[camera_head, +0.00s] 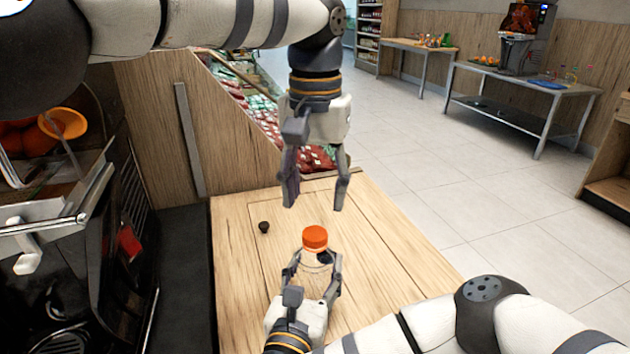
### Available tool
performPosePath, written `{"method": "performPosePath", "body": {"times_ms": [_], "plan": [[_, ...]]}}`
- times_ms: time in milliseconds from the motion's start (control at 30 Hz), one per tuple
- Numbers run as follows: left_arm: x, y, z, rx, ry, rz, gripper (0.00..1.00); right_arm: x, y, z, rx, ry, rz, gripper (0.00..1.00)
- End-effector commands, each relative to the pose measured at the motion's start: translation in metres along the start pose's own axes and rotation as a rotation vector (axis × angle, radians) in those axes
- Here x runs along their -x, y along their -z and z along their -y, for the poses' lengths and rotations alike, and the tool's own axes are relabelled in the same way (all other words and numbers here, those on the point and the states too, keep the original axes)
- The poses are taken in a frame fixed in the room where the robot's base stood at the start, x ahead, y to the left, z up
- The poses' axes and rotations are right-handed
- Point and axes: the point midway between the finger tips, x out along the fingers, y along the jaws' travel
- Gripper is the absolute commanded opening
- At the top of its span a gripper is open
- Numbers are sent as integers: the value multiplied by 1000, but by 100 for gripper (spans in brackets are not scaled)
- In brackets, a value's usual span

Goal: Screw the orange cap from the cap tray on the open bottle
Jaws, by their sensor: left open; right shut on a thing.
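A clear bottle (313,262) stands upright on the wooden table, with an orange cap (315,238) sitting on its top. Whether the cap is screwed tight cannot be told. My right gripper (316,261) is shut around the bottle just below the cap, and its fingers and palm hide part of the bottle. My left gripper (314,205) points down, open and empty, above the cap with a gap between them. I cannot make out a cap tray in this view.
The wooden table (385,230) is mostly clear. A small dark round object (264,226) lies on it, left of the bottle. A black juicer machine (120,250) stands at the left. A slanted produce display (240,95) is behind the table. Open tiled floor lies to the right.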

Motion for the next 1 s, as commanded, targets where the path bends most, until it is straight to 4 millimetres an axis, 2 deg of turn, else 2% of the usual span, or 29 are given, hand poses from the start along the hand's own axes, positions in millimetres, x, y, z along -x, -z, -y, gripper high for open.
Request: {"method": "performPosePath", "body": {"times_ms": [100, 300, 400, 500, 667, 1000], "plan": [[3, 0, 0, 429, -1, -1, 49, 0, 0, 0, 0, 0, 0, 0], [7, 0, 0, 1152, -1, 0, 49, 0, 0, 0, 0, 0, 0, 0], [9, 0, 0, 1438, -1, 1, 49, 0, 0, 0, 0, 0, 0, 0], [10, 0, 0, 1636, -1, 2, 49, 0, 0, 0, 0, 0, 0, 0], [11, 0, 0, 1773, -2, 2, 49, 0, 0, 0, 0, 0, 0, 0], [8, 0, 0, 1781, -1, 3, 49, 0, 0, 0, 0, 0, 0, 0]]}}
